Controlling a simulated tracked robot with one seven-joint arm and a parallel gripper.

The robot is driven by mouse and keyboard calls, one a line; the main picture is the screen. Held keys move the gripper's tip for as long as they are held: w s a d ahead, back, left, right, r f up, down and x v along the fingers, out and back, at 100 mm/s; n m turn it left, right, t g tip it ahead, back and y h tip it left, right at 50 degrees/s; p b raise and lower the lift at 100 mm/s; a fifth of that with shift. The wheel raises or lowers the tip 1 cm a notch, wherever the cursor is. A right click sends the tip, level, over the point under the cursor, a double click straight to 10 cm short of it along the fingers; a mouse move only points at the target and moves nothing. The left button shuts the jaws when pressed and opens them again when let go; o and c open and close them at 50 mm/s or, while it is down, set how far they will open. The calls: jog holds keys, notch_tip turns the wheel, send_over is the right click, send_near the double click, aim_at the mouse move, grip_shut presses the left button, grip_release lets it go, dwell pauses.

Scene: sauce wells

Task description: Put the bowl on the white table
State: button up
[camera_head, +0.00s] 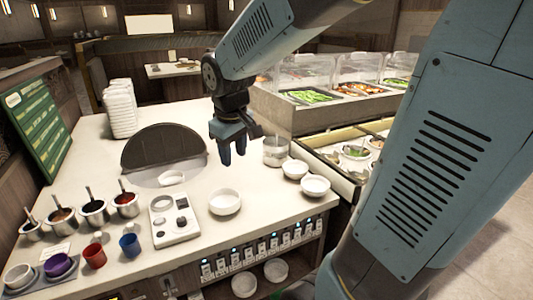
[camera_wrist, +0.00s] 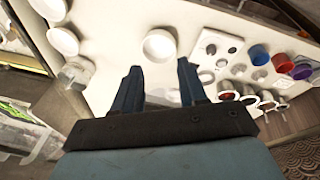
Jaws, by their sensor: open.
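The white table (camera_head: 85,170) fills the middle of the head view. A white bowl (camera_head: 224,203) stands upright on it near the front edge, right of a white panel with round wells. It also shows in the wrist view (camera_wrist: 160,45), just beyond the fingertips and between them. Two more white bowls, one behind (camera_head: 294,169) and one in front (camera_head: 315,186), stand at the table's right end. My gripper (camera_head: 233,157) hangs above the table, pointing down and apart from the bowls. Its fingers are open and empty in the wrist view (camera_wrist: 160,68).
Sauce pots (camera_head: 94,211) and red (camera_head: 94,256) and blue (camera_head: 130,246) cups stand at the left. A clear container (camera_head: 275,152) is near my gripper. White bowls (camera_head: 245,284) sit on a lower shelf. Stacked white containers (camera_head: 120,108) stand at the back left.

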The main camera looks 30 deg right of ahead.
jog(key=s+d+r+m+t, duration=0.1)
jog(key=s+r+m, duration=0.1)
jog(key=s, duration=0.4)
jog(key=s+d+r+m+t, duration=0.1)
jog(key=s+r+m, duration=0.1)
jog(key=s, duration=0.5)
jog(key=shift+s+d+r+m+t+y, duration=0.2)
jog(key=shift+r+m+t+y, duration=0.15)
jog(key=shift+r, duration=0.25)
